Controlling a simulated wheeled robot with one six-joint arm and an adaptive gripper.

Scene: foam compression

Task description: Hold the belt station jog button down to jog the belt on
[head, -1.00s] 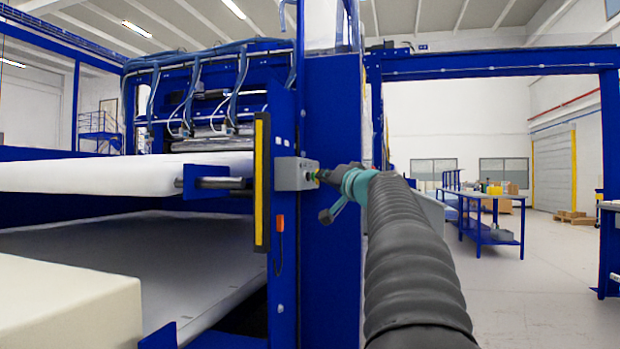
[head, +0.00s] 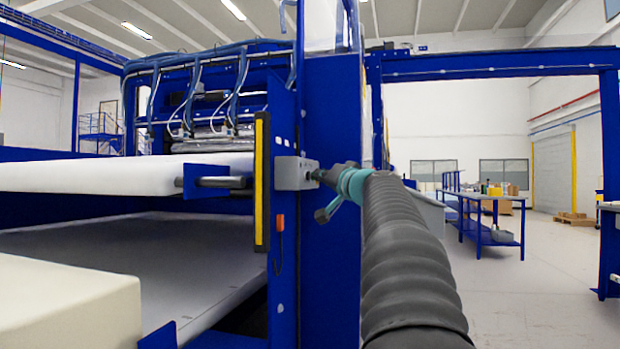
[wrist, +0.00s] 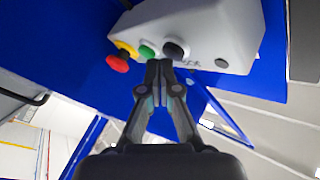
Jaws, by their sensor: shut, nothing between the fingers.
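The belt station's grey control box (head: 291,174) is fixed to a blue upright and also fills the top of the wrist view (wrist: 215,25). In the wrist view its face carries a red button (wrist: 117,64) on a yellow collar, a green button (wrist: 147,51) and a black button (wrist: 175,48). Partly readable lettering stands beside the black one. My gripper (wrist: 159,68) is shut and empty, its tips just below the gap between the green and black buttons. In the head view my gripper (head: 320,175) is right up at the box and hides the buttons. I cannot tell whether the tips touch.
A yellow-black vertical strip (head: 261,182) and an orange item on a cable (head: 280,223) are left of and below the box. White foam (head: 110,174) lies on the machine at left. Blue workbenches (head: 490,236) stand at the right, with open floor around them.

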